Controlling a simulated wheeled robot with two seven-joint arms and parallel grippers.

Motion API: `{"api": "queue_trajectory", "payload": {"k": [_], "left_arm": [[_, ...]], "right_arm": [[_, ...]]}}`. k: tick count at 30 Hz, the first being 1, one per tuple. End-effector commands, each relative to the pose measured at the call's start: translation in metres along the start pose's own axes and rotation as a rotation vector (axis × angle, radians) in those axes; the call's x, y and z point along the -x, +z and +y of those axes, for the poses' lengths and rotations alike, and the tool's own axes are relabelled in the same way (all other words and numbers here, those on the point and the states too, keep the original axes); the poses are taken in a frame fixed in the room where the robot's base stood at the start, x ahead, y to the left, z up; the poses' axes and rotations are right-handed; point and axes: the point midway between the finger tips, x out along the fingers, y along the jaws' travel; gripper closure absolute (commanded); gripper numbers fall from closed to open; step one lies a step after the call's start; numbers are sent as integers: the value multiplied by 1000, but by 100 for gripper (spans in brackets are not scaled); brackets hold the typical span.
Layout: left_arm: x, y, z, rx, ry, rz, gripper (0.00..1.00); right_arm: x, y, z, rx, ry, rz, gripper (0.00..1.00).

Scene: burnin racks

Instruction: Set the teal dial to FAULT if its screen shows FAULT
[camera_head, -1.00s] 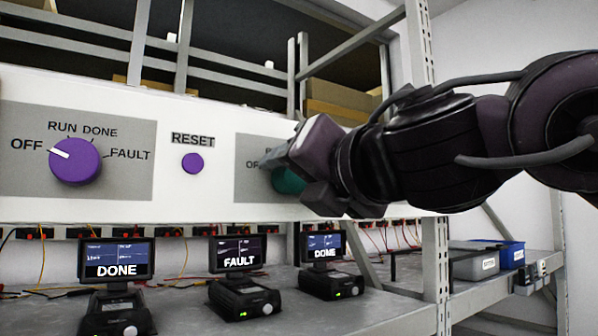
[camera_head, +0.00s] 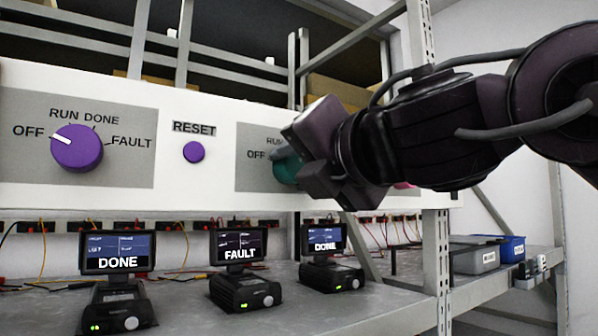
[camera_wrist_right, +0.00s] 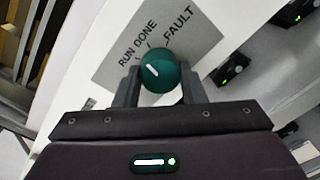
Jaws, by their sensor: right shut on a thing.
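The teal dial (camera_head: 287,171) sits on a grey plate of the white panel, partly hidden by my right gripper (camera_head: 300,167). In the right wrist view, the teal dial (camera_wrist_right: 159,72) is between the two fingers of my right gripper (camera_wrist_right: 160,88), which is shut on it. Its white mark points up-left there, roughly toward the RUN label; RUN, DONE and FAULT are readable. Three small screens stand below: the left screen (camera_head: 117,252) reads DONE, the middle screen (camera_head: 238,245) FAULT, the right screen (camera_head: 324,239) DONE. My left gripper is not in view.
A purple dial (camera_head: 77,148) on the left of the panel points to OFF. A purple RESET button (camera_head: 194,152) is between the dials. A rack post (camera_head: 436,270) stands right of the screens. A grey bin (camera_head: 474,260) and a blue bin (camera_head: 512,249) are farther right.

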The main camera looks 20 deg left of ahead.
Motion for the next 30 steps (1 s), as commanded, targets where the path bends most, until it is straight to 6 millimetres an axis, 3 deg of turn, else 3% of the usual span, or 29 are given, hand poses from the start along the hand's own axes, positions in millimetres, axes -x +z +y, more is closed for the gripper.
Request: {"api": "queue_trajectory", "payload": {"k": [21,30], "left_arm": [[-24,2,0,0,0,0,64],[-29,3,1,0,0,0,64]], "right_arm": [[0,0,0,-670,-19,28,86],[0,1,0,-879,-25,37,86]]}}
